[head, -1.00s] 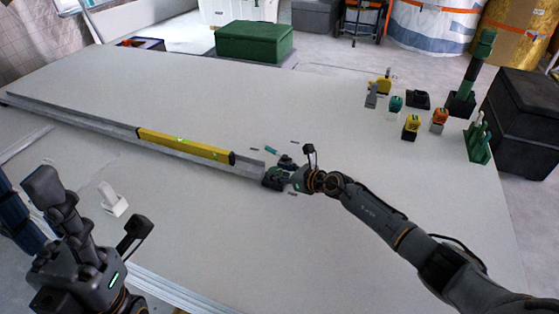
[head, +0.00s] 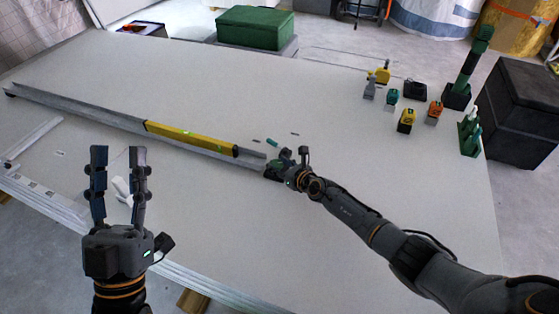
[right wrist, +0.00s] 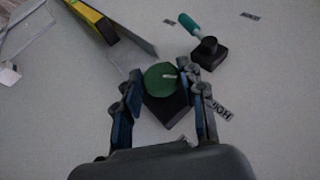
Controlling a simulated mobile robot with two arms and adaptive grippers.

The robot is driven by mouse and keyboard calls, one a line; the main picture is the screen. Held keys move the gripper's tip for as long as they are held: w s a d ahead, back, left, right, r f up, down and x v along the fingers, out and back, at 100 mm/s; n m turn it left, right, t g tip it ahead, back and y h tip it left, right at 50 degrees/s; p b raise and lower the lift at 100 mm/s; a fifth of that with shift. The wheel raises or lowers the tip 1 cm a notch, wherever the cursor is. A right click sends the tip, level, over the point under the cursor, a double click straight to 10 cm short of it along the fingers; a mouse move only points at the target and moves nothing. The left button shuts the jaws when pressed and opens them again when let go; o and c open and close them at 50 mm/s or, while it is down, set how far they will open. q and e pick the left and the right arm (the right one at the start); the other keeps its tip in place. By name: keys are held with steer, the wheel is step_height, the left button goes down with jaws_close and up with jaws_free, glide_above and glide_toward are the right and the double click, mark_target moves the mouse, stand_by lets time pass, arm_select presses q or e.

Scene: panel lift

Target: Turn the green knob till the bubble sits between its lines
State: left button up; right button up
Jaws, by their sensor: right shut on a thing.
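The green knob (right wrist: 158,80) sits on a dark block at the near end of a long grey rail (head: 75,106). My right gripper (right wrist: 158,92) is shut on the knob, one finger on each side; it also shows in the head view (head: 284,167). A yellow spirit level (head: 215,145) lies along the rail, with a bright green vial (head: 190,133) in its top. The bubble and its lines are too small to make out. My left gripper (head: 118,155) is open and empty, fingers upright, in front of the table's near left part.
A black block with a teal handle (right wrist: 190,24) stands beside the knob. Dark printed labels (right wrist: 221,108) lie on the table. Small tools on stands (head: 407,120) are at the right. A green box (head: 255,27) stands beyond the table. The table's middle is clear.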

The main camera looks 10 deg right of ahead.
steer(key=shift+p, duration=0.5)
arm_select(q)
steer(key=w+f+g+y, duration=0.1)
steer(key=w+f+g, duration=0.3)
steer(key=f, duration=0.2)
arm_select(e)
steer(key=shift+m+h, duration=0.3)
arm_select(q)
steer(key=shift+d, duration=0.1)
arm_select(e)
steer(key=o, duration=1.2)
steer(key=shift+c, duration=0.2)
steer(key=shift+a, duration=0.1)
steer(key=shift+s+a+r, duration=0.2)
steer(key=shift+s+a, duration=0.05)
steer(key=shift+s+d, duration=0.25)
steer(key=shift+d, duration=0.1)
steer(key=s+d, duration=0.1)
steer(key=s, duration=0.2)
steer(key=s+d, duration=0.2)
steer(key=s, duration=0.2)
steer(key=s+d, duration=0.1)
steer(key=s, duration=0.3)
steer(key=shift+s+d, duration=0.2)
